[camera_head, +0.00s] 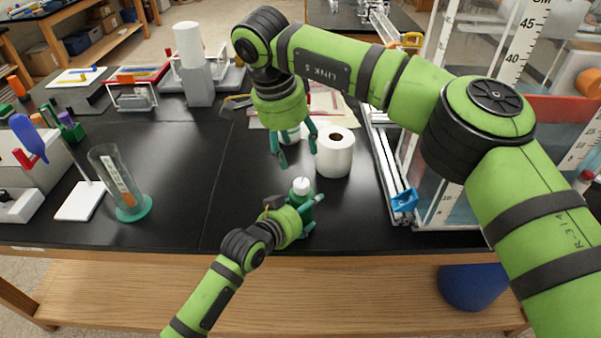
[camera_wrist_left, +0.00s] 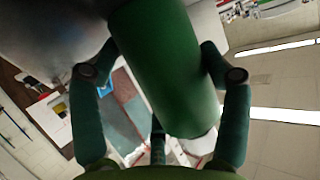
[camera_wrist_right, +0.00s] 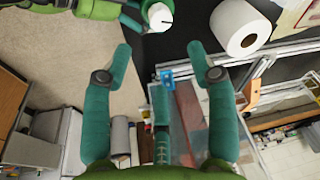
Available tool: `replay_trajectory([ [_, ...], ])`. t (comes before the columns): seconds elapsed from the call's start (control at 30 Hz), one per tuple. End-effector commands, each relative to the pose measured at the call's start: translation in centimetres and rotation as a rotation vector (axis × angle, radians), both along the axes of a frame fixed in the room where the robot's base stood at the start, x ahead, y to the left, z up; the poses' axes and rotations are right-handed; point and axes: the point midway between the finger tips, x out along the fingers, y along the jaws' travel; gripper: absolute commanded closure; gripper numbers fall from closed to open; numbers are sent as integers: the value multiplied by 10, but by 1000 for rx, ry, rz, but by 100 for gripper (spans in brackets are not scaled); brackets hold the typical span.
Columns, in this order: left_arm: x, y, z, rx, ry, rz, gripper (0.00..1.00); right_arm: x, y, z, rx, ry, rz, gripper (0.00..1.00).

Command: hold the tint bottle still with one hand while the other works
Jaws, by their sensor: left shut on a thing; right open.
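The tint bottle (camera_head: 301,187) is green with a white cap and stands near the front edge of the black bench. My left gripper (camera_head: 305,212) is shut around its lower body from the front left. In the left wrist view the green bottle (camera_wrist_left: 165,65) fills the space between the fingers. My right gripper (camera_head: 294,148) points down above and behind the bottle, open and empty, apart from it. In the right wrist view the bottle's white cap (camera_wrist_right: 160,16) shows at the top, beyond the open fingers (camera_wrist_right: 160,65).
A white paper roll (camera_head: 334,152) stands just right of the right gripper. A clear graduated cylinder (camera_head: 117,180) with a green base stands at the left. A rail with a blue clamp (camera_head: 404,200) and a large scaled tank (camera_head: 440,190) are at the right. The bench between cylinder and bottle is clear.

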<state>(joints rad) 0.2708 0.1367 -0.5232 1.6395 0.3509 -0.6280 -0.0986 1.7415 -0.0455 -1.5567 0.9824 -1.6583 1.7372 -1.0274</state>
Motion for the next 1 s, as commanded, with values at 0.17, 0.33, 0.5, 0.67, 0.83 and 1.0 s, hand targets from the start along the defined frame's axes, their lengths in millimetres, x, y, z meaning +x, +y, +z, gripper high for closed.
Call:
replay_trajectory([
  [0.17,0,0,-1,2,3,0,61,-14,12,-3,-122,-46,300,42],
  [0.33,0,0,-2,2,3,0,61,-17,15,-9,-167,-60,403,42],
  [0.5,0,0,-1,2,2,0,61,-11,9,-31,-169,-58,406,42],
  [0.67,0,1,-1,2,2,0,61,-1,1,-62,-168,-57,405,42],
  [0.83,0,1,-1,2,2,1,61,8,-7,-91,-167,-56,403,42],
  [1.0,0,1,-1,3,2,1,61,15,-11,-109,-167,-59,403,42],
])
